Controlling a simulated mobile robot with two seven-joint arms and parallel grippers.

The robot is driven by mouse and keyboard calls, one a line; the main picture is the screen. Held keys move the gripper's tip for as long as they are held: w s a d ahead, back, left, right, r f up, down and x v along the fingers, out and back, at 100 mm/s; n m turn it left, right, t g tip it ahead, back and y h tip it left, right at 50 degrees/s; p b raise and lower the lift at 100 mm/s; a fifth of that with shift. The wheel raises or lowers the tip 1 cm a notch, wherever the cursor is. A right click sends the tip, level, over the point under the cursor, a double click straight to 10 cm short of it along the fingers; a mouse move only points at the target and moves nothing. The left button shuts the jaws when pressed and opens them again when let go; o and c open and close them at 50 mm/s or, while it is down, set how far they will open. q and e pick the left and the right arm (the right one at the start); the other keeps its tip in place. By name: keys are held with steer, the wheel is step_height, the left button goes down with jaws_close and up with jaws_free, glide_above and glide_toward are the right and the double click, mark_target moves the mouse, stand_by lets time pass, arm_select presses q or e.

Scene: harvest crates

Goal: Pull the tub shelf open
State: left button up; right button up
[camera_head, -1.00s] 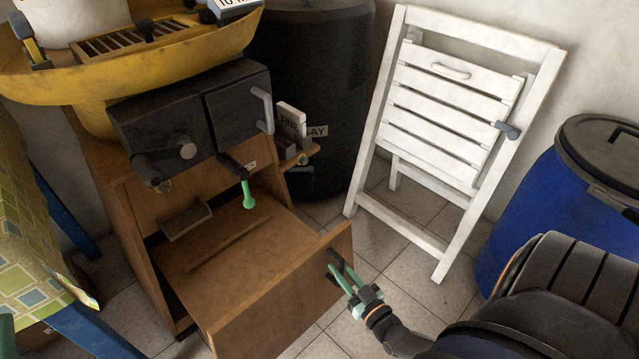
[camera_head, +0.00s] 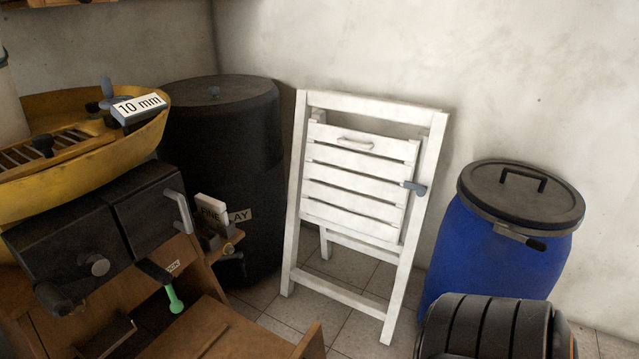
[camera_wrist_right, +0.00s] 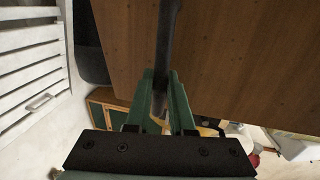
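The tub shelf is a wooden pull-out with a raised front panel (camera_head: 313,343), low in the wooden stand under the yellow tub (camera_head: 95,155). It stands out from the stand, its inside floor (camera_head: 215,343) showing; the frame's bottom edge cuts off the rest. In the right wrist view the brown panel (camera_wrist_right: 245,60) fills the upper right. A dark handle bar (camera_wrist_right: 168,35) runs between the green fingers of my right gripper (camera_wrist_right: 164,90), which is closed around it. My right gripper is outside the head view. My left gripper shows in neither view.
A black press-like box (camera_head: 100,220) with a green-knobbed lever (camera_head: 174,300) sits above the shelf. A black barrel (camera_head: 225,150), a white folding chair (camera_head: 345,295) and a blue barrel (camera_head: 490,255) stand along the wall. Tiled floor (camera_head: 335,325) shows before the chair.

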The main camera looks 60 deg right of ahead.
steer(key=o, duration=0.4)
steer(key=s, duration=0.4)
steer(key=s+a, duration=0.1)
steer(key=s, duration=0.7)
steer(key=shift+s+a, duration=0.2)
